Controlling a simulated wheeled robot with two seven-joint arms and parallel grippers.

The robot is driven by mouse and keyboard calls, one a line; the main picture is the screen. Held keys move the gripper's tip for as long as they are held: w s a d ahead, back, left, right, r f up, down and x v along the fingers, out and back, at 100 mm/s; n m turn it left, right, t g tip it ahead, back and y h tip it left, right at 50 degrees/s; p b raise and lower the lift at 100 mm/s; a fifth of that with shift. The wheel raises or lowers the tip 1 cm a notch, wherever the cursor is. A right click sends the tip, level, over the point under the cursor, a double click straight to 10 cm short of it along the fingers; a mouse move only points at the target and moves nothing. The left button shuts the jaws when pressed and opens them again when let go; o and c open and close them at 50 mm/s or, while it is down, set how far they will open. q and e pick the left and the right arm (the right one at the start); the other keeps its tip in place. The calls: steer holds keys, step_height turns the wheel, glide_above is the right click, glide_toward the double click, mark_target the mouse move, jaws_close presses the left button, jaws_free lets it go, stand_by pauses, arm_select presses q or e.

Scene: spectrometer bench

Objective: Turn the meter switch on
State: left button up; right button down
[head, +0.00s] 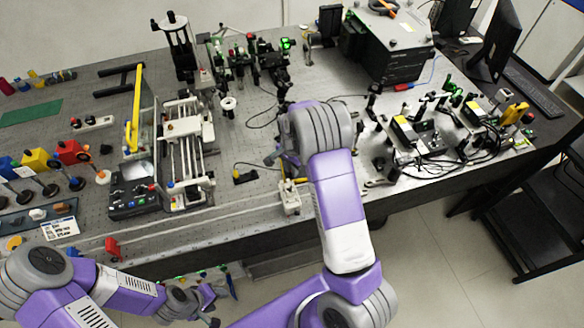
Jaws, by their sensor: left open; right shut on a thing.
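My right gripper (280,160) is low over the front middle of the bench, in the head view. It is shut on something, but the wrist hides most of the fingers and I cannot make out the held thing. A small white fixture (291,199) with a yellow part stands just below it, by the bench's front edge. My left gripper (200,302) is open and empty, in front of the bench and below its edge. A black control box (135,204) with coloured buttons sits at the front left. I cannot tell which part is the meter switch.
A white railed instrument (183,130) stands left of centre beside a yellow bar (134,108). A black cased unit (392,58) is at the back right. Optics and cables crowd the right side. A small black part (244,176) lies left of my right gripper.

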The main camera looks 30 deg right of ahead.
steer(key=c, duration=1)
jaws_free()
steer(key=shift+c, duration=0.2)
steer(key=shift+r, duration=0.15)
step_height(320, 180, up, 7)
steer(key=shift+r, duration=0.15)
steer(key=shift+r, duration=0.1)
